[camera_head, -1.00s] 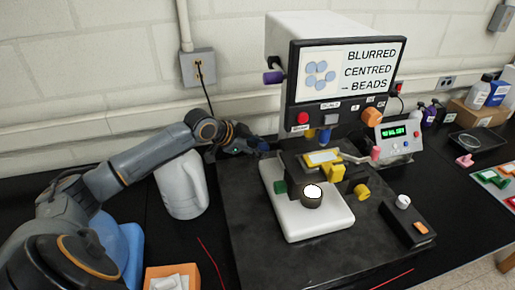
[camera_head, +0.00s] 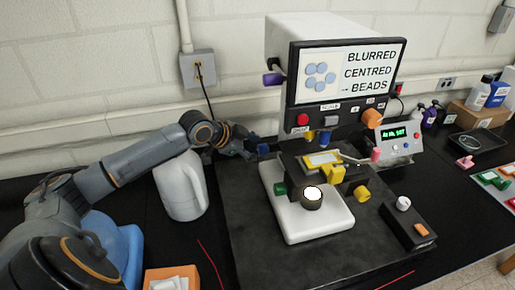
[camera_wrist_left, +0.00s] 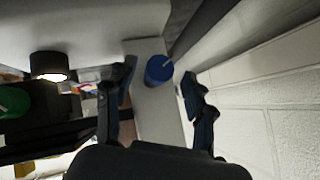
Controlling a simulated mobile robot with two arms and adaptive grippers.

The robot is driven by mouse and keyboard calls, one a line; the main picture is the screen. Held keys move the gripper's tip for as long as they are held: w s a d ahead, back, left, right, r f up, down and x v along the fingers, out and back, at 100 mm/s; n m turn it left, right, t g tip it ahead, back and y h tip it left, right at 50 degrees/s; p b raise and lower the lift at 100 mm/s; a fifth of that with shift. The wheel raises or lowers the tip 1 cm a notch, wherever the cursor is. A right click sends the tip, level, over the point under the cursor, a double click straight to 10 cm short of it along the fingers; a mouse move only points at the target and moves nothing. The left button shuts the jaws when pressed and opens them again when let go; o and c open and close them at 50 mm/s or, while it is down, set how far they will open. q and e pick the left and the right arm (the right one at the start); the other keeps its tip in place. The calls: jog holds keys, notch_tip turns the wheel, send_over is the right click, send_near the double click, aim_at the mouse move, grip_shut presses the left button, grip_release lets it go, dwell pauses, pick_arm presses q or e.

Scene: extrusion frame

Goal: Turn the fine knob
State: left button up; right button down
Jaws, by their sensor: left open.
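My left gripper (camera_head: 262,148) reaches in from the left to the rear left side of the microscope, beside its stage. In the left wrist view the fingers (camera_wrist_left: 159,72) are apart, and a round blue knob (camera_wrist_left: 159,69) with a pale line on it shows between them. I cannot tell whether they touch it. No label marks which knob is the fine one. A green knob (camera_head: 281,188) sits on the left of the microscope's white base (camera_head: 318,222); a green knob also shows in the left wrist view (camera_wrist_left: 14,101). The blue knob is not clearly visible in the head view.
The microscope's screen (camera_head: 365,72) reads "BLURRED CENTRED BEADS". A white jug (camera_head: 181,188) stands close under my left forearm. A small control box (camera_head: 398,139) with a green display stands to the right. The wall is close behind.

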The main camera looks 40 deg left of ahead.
pick_arm(q)
jog(key=v, duration=0.6)
jog(key=shift+r, duration=0.15)
dwell(2.6)
